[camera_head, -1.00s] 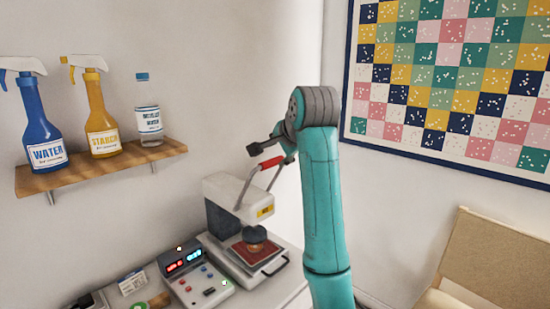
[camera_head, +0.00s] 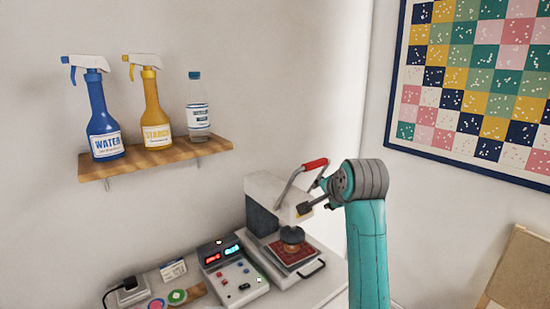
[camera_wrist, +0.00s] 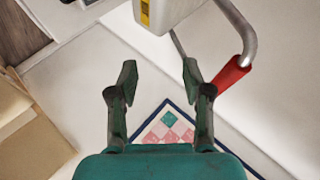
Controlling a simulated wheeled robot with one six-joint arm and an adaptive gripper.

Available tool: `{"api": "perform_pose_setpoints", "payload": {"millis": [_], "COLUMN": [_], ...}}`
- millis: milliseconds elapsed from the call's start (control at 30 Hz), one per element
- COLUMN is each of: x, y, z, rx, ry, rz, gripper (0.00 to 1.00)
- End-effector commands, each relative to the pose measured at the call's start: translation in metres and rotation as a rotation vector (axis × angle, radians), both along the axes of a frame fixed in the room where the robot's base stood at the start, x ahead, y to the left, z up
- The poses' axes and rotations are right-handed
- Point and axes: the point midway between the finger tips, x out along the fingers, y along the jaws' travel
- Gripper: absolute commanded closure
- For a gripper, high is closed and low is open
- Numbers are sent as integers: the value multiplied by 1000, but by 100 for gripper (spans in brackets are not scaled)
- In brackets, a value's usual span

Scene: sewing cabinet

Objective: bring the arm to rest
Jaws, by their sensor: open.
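My arm rises at the right of the head view, bent at a grey joint, in front of the heat press (camera_head: 270,188). My gripper (camera_wrist: 160,78) is open and empty in the wrist view, its two dark fingers apart. In the head view its dark end shows small beside the press's upper body, below the red-tipped lever (camera_head: 315,164). In the wrist view the press (camera_wrist: 165,12) is at the top edge, and its red lever grip (camera_wrist: 232,75) is right of the right finger. I cannot tell the exact gap to it.
A control box (camera_head: 232,272) with lit displays stands left of the press. A wooden shelf (camera_head: 160,158) holds a blue bottle (camera_head: 104,125), a yellow bottle (camera_head: 152,110) and a clear bottle (camera_head: 198,105). A quilt (camera_head: 480,80) hangs at right, above a tan chair (camera_head: 520,270).

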Motion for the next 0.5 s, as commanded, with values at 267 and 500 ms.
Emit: {"api": "perform_pose_setpoints", "payload": {"millis": [267, 500], "x": [-24, -64], "y": [-5, -11], "z": [-119, -206], "rx": [-93, -179], "ry": [-43, -84], "rz": [52, 95], "gripper": [50, 50]}}
